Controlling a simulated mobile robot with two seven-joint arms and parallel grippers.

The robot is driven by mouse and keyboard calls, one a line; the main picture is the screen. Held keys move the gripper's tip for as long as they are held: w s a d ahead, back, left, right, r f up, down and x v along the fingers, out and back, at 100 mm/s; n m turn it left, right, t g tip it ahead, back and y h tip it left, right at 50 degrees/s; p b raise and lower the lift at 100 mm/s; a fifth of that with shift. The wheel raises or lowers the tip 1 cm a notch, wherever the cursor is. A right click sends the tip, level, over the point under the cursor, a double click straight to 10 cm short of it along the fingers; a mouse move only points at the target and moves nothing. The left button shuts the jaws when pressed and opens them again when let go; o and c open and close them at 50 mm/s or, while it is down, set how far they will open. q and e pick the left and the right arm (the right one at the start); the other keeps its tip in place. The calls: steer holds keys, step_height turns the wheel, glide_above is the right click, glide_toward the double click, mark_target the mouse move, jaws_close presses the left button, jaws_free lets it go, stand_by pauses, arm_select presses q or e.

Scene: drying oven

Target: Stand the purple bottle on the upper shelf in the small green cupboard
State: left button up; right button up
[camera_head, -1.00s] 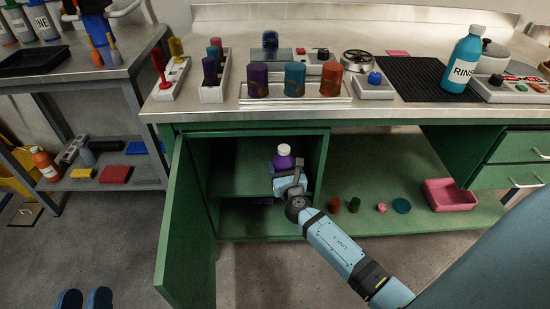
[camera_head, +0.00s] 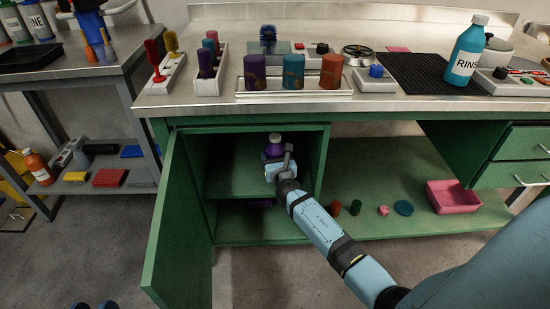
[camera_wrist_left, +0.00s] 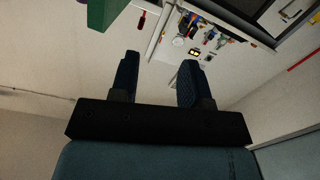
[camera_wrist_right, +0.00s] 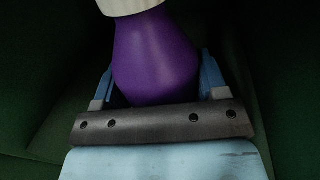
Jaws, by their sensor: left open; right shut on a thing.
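The purple bottle (camera_head: 272,150) with its pale cap is upright inside the green cupboard (camera_head: 324,165), above the upper shelf (camera_head: 228,184). I cannot tell whether its base touches the shelf. My right gripper (camera_head: 281,162) is shut on the bottle from the front. In the right wrist view, the bottle (camera_wrist_right: 155,55) sits between the two blue fingers (camera_wrist_right: 158,85), its lower part hidden by the gripper. My left gripper (camera_wrist_left: 160,80) is open and empty in the left wrist view; only its fingertips show at the bottom left of the head view (camera_head: 94,305).
The cupboard door (camera_head: 178,225) stands open on the left. Small coloured pieces and a pink bin (camera_head: 453,198) are on the low shelf to the right. The worktop (camera_head: 210,106) overhangs the cupboard.

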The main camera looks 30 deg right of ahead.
arm_select(q)
steer(key=shift+f, duration=0.1)
arm_select(e)
steer(key=o, duration=1.3)
steer(key=shift+r, duration=0.15)
arm_select(q)
steer(key=shift+s+a+r+t+p, duration=0.15)
steer(key=shift+r+t+p, duration=0.55)
steer(key=shift+r+p, duration=0.8)
arm_select(e)
steer(key=v, duration=1.2)
steer(key=shift+b, duration=0.3)
arm_select(q)
steer(key=shift+r, duration=0.35)
